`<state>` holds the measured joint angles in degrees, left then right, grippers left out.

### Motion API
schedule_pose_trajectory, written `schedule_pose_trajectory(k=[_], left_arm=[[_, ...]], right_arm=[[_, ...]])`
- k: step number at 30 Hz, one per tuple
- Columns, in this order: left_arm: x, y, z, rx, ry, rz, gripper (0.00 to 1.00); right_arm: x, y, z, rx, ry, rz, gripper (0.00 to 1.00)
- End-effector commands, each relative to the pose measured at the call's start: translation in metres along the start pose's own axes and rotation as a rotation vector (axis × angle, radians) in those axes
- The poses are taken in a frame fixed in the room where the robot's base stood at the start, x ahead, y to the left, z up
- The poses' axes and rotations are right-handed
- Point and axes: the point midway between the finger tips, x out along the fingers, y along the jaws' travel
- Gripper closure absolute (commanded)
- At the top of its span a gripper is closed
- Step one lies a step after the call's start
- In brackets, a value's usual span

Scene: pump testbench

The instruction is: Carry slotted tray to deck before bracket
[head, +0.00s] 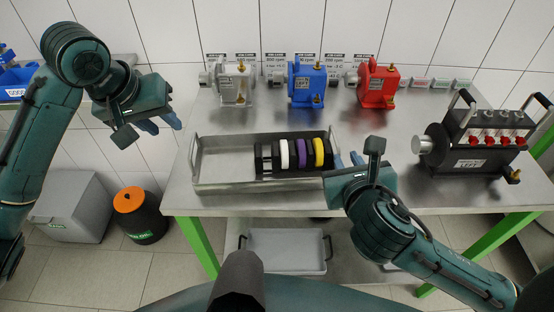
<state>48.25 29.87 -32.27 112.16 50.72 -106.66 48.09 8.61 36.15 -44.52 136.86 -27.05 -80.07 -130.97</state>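A grey metal tray (222,184) with end handles lies on the steel table. A dark slotted holder (263,160) in its right half carries upright discs in white, purple, black and yellow. I cannot tell which part is the deck or the bracket.
Grey (235,84), blue (306,83) and red (377,83) pumps stand along the back. A black unit (473,160) with red valves stands right of my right gripper. A lower shelf holds another tray (284,249). An orange-lidded bin (140,215) stands on the floor.

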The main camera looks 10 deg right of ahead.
Motion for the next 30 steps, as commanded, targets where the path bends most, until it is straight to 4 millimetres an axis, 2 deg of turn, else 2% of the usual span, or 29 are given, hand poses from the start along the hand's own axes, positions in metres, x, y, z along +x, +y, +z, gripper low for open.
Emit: schedule_pose_trajectory(k=[8,13,30], left_arm=[[0.000,0.000,0.000,0.000,0.000,0.000,0.67],[0.011,0.001,0.000,0.000,-0.002,0.002,0.67],[0.112,0.000,0.000,-0.001,-0.002,0.000,0.67]], right_arm=[[0.000,0.000,0.000,-0.003,0.000,0.000,0.81],[0.011,0.000,0.000,-0.002,0.000,-0.001,0.81],[0.112,0.000,0.000,0.000,0.002,-0.002,0.81]])
